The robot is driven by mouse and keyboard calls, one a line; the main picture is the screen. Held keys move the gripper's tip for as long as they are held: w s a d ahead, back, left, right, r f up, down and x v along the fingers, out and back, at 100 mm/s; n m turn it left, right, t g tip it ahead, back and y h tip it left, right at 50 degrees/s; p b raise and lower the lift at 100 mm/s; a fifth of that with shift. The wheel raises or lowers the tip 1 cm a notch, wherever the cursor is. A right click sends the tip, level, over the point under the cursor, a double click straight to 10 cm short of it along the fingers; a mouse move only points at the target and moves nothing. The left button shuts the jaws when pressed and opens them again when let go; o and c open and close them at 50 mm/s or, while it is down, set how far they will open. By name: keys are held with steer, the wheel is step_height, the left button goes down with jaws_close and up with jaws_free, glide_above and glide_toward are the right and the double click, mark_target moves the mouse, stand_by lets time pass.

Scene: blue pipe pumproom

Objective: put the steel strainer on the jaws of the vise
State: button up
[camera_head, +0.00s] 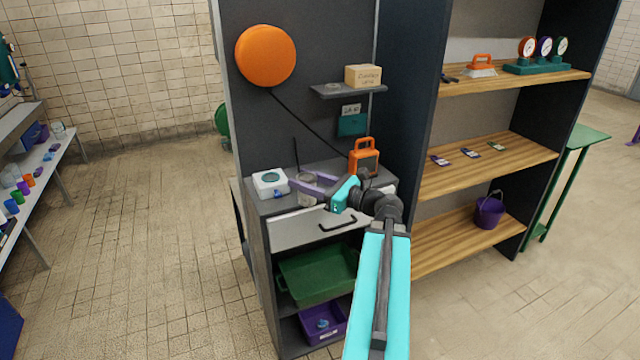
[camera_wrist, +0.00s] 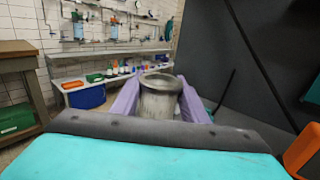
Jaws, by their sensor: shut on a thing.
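My gripper (camera_head: 312,183) reaches in over the top of the grey cabinet, with its two purple fingers pointing left. The steel strainer (camera_wrist: 160,97), a grey metal cup with an open round rim, is upright between the fingers in the wrist view, and my gripper is shut on it. In the head view the strainer (camera_head: 306,197) is partly covered by the fingers. I cannot tell whether its base touches the cabinet top. I cannot make out the vise in either view.
On the cabinet top (camera_head: 262,207) stand a white box (camera_head: 270,183) at left and an orange lantern-like thing (camera_head: 364,160) behind my gripper. A small shelf (camera_head: 347,91) with a carton (camera_head: 363,76) is above. A long bench (camera_head: 62,152) is far left; open floor (camera_head: 150,230) lies between.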

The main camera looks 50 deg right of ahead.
steer(key=s+d+r+m+h, duration=0.1)
steer(key=s+d+h, duration=0.1)
steer(key=s+d, duration=0.2)
steer(key=shift+s+d+b, duration=0.3)
steer(key=shift+d+b, duration=0.1)
steer(key=shift+d, duration=0.4)
steer(key=shift+w+r, duration=0.1)
steer(key=shift+w, duration=0.05)
steer(key=w+d+f+p, duration=0.1)
steer(key=w+d+p, duration=0.1)
steer(key=w+d, duration=0.8)
steer(key=shift+w+f+p, duration=0.3)
steer(key=shift+w+p, duration=0.05)
steer(key=shift+w, duration=0.75)
steer(key=shift+f+p, duration=0.4)
steer(key=shift+f, duration=1.35)
steer(key=shift+f, duration=0.1)
